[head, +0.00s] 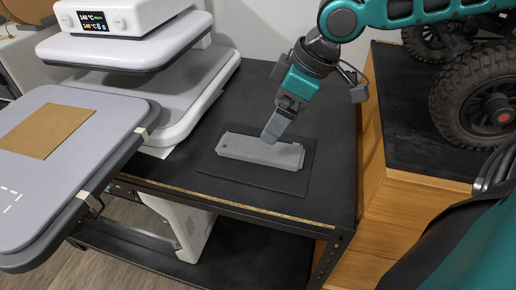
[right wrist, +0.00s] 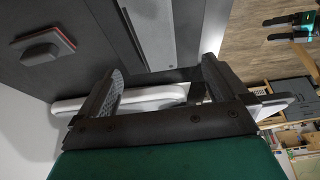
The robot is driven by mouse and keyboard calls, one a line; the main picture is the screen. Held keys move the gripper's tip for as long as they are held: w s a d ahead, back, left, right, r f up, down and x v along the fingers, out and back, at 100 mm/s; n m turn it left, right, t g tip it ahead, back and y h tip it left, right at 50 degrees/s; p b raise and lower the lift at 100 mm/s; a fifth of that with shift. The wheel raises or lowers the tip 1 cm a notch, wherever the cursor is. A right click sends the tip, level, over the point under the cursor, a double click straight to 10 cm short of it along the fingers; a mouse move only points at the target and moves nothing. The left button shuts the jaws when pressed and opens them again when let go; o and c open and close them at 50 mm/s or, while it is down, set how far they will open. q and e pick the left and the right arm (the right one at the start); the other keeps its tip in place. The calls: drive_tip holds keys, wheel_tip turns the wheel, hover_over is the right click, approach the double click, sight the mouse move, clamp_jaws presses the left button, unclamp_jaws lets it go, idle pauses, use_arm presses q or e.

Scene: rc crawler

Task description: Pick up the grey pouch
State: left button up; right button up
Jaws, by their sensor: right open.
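The grey pouch (head: 258,150) lies flat and lengthwise on a dark mat (head: 240,176) on the black table. It is a long, flat shape with a small dark hole near its left end. My right gripper (head: 269,137) reaches down from the upper right, its fingertips over the pouch's right half. I cannot tell whether they touch it. In the right wrist view my right gripper (right wrist: 162,72) has its two fingers wide apart, and a grey strip, seemingly the pouch (right wrist: 150,32), shows ahead of them.
A white heat press (head: 190,95) with a display stands at the left. Its grey board (head: 95,150), bearing a brown sheet (head: 45,131), juts toward me. A wooden cabinet (head: 375,195) with a big-wheeled vehicle (head: 480,110) stands at the right. A small red-edged block (right wrist: 47,46) shows in the wrist view.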

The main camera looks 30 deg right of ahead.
drive_tip(key=b, duration=0.1)
hover_over(260, 147)
drive_tip(key=s+d, duration=0.1)
drive_tip(key=s, duration=0.1)
wheel_tip(260, 147, down, 4)
drive_tip(key=shift+f, duration=0.2)
drive_tip(key=x, duration=0.2)
drive_tip(key=d+b+x, duration=0.1)
drive_tip(key=x, duration=0.1)
drive_tip(key=shift+a+f, duration=0.1)
drive_tip(key=shift+f, duration=0.15)
drive_tip(key=shift+w+a+f, duration=0.1)
drive_tip(key=shift+w+f, duration=0.05)
drive_tip(key=shift+f, duration=0.1)
use_arm(q)
drive_tip(key=f, duration=0.2)
drive_tip(key=shift+w+f, duration=0.25)
drive_tip(key=shift+f, duration=0.1)
use_arm(e)
drive_tip(key=shift+c, duration=0.5)
drive_tip(key=c, duration=1)
use_arm(q)
drive_tip(key=shift+s+f, duration=0.1)
drive_tip(key=shift+s, duration=0.15)
